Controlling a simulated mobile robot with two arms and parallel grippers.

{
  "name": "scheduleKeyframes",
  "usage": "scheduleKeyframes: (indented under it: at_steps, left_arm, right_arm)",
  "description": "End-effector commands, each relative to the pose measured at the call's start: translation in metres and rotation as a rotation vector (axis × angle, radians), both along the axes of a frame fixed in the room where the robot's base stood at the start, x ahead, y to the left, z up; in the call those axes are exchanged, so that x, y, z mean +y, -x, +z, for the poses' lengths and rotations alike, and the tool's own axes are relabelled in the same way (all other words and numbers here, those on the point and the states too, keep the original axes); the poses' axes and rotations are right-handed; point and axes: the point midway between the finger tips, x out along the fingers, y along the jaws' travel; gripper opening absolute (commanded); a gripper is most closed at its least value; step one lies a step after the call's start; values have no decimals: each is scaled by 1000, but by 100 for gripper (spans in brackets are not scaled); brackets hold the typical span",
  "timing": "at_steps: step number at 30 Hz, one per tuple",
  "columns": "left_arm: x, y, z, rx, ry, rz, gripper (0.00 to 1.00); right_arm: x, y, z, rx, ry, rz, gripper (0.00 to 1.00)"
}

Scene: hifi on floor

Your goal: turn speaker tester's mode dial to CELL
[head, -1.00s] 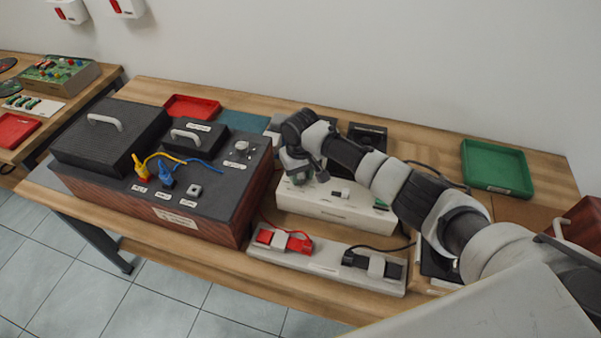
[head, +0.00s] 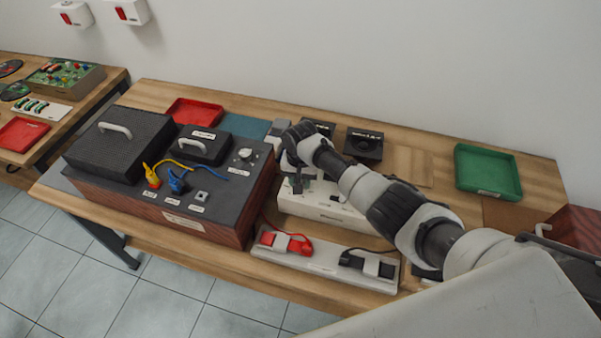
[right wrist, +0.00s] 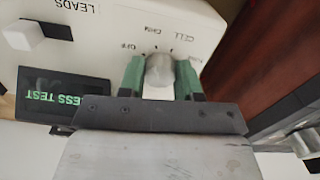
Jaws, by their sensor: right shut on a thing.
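The speaker tester is a white box (head: 325,209) in the middle of the bench, partly hidden behind my right arm in the head view. In the right wrist view its panel (right wrist: 115,28) appears upside down, with a silver mode dial (right wrist: 160,72) and the marks OFF, OHM and CELL around it. My right gripper (right wrist: 161,80) has its green fingers on either side of the dial, shut on it. The dial's pointer is not clear to me. In the head view the right gripper (head: 298,184) is at the tester's left end. My left gripper is not in view.
A dark-topped wooden box (head: 225,215) with blue and yellow plugs stands close on the left. A strip with red and black clips (head: 325,262) lies in front. A green tray (head: 488,172) is at the back right; black speakers (head: 364,145) stand behind.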

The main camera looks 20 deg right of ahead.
Motion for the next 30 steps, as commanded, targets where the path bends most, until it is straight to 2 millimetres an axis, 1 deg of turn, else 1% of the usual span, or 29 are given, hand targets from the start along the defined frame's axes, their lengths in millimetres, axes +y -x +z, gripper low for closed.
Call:
scheduleKeyframes:
  at_steps: [1,12,21,30]
  left_arm:
    - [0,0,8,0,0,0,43]
    - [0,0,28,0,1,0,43]
    - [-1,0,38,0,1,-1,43]
    - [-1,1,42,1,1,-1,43]
  right_arm:
    - [1,0,4,1,-2,-44,10]
    - [1,-1,3,-1,-1,-397,10]
    - [1,-2,2,-2,0,-671,10]
    - [0,-2,1,-3,1,-876,10]
